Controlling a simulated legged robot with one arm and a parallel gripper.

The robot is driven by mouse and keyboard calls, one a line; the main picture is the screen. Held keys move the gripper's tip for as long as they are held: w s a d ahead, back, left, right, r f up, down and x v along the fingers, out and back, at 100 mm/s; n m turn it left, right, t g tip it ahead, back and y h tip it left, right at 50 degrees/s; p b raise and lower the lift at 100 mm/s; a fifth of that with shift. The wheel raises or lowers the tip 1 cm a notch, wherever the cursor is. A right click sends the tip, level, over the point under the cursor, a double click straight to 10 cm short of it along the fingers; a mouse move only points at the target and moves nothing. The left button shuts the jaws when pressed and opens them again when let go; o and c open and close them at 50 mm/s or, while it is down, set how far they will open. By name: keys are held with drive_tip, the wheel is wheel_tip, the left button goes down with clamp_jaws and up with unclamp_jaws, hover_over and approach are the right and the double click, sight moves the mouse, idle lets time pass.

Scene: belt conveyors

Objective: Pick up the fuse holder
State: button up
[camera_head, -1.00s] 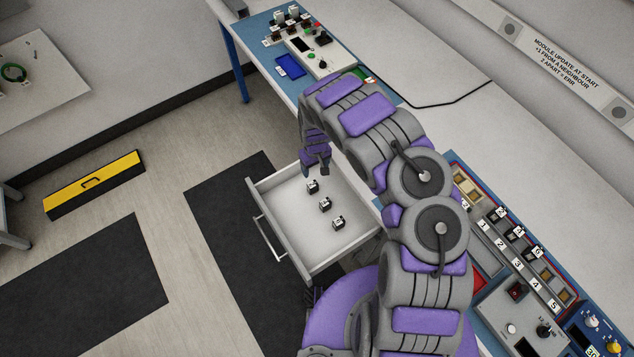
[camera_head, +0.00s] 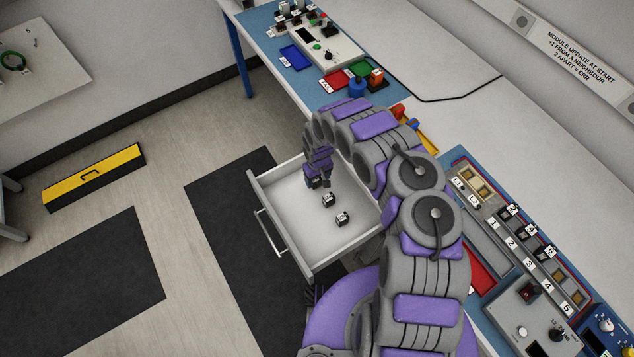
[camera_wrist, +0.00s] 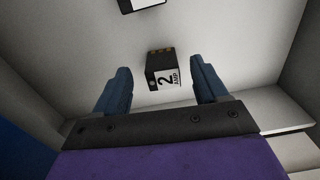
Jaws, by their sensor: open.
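Small black fuse holders with white labels lie in the open white drawer (camera_head: 290,196). Two show in the head view: a nearer one (camera_head: 343,219) and one farther back (camera_head: 328,200). A third is hidden behind my gripper (camera_head: 319,185) there. In the wrist view, a fuse holder labelled "2 AMP" (camera_wrist: 162,74) lies between and beyond the fingertips of my gripper (camera_wrist: 158,66), untouched as far as I can see. Another fuse holder (camera_wrist: 142,4) is cut off at the top edge. My gripper is open and empty, low over the drawer's far end.
The drawer walls stand close around my gripper. The bench carries a control box (camera_head: 320,42), a blue tray (camera_head: 296,57), a red tray (camera_head: 337,82) and a numbered fuse panel (camera_head: 515,240).

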sight(317, 179)
drive_tip(key=f, duration=0.2)
drive_tip(key=a+f+b, duration=0.1)
drive_tip(key=f, duration=0.1)
drive_tip(key=shift+w, duration=0.2)
drive_tip(key=shift+f, duration=0.2)
drive_tip(key=shift+d, duration=0.45)
drive_tip(key=shift+a, duration=0.3)
drive_tip(key=c, duration=0.8)
drive_tip(key=shift+c, duration=1.2)
drive_tip(key=shift+d, duration=0.15)
